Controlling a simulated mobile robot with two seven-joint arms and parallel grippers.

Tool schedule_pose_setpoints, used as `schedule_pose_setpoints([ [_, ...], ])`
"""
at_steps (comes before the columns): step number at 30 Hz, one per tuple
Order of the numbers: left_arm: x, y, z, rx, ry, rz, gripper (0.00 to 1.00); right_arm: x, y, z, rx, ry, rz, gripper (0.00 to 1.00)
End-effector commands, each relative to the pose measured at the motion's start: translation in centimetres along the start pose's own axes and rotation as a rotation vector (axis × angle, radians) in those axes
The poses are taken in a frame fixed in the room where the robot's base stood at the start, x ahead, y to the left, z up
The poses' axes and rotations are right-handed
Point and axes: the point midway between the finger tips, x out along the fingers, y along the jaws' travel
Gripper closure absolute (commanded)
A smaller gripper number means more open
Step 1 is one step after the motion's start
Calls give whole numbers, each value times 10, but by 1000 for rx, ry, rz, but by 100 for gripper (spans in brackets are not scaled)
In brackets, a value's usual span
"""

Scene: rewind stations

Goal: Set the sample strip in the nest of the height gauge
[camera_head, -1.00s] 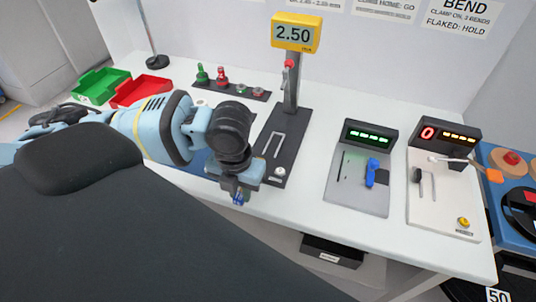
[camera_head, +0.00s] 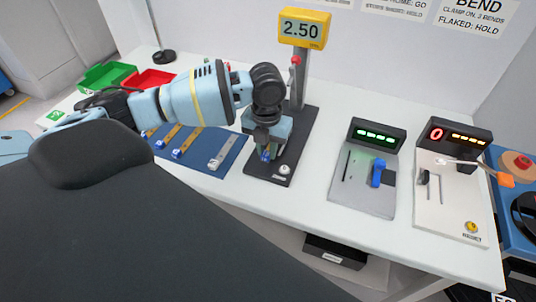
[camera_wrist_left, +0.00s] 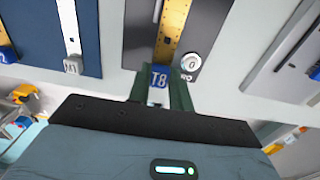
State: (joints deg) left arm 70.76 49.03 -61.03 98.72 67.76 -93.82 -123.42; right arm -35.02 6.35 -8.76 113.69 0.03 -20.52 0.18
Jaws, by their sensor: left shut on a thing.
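My left gripper (camera_head: 266,152) is over the front part of the height gauge's dark base (camera_head: 296,145), pointing down. It is shut on the blue tab (camera_wrist_left: 158,77) of the sample strip, which is lettered like T8. In the left wrist view the brass-coloured sample strip (camera_wrist_left: 173,32) runs away from the fingers, over the dark base and beside the round zero knob (camera_wrist_left: 191,62). The gauge's yellow display (camera_head: 304,29) reads 2.50. My gripper hides the nest in the head view. I cannot tell whether the strip touches it. My right gripper is not in view.
A blue mat (camera_head: 237,143) left of the gauge holds a silver strip (camera_head: 222,150) and brass strips with blue tabs (camera_head: 177,153). Right of the gauge stand a green-lit station (camera_head: 352,190) and a red-lit one (camera_head: 436,203). Green and red trays (camera_head: 104,76) are at the back left.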

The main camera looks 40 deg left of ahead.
Motion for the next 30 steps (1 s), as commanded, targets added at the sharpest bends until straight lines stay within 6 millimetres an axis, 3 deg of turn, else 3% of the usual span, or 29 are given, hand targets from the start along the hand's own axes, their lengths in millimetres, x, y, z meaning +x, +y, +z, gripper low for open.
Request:
schedule_pose_setpoints([
  [2, 1, 0, 6, -2, 0, 0, 100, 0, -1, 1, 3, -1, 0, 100],
  [9, 33, 0, 6, 0, 1, 0, 100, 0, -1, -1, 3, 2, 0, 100],
  [22, 40, 0, 6, 0, 0, 0, 100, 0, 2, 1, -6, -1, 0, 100],
  [23, 39, 0, 6, 0, -1, 0, 77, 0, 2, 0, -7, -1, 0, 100],
  [27, 39, 0, 6, 0, -1, 0, 58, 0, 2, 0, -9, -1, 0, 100],
  [30, 39, 0, 6, 0, -1, 0, 57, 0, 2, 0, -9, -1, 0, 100],
])
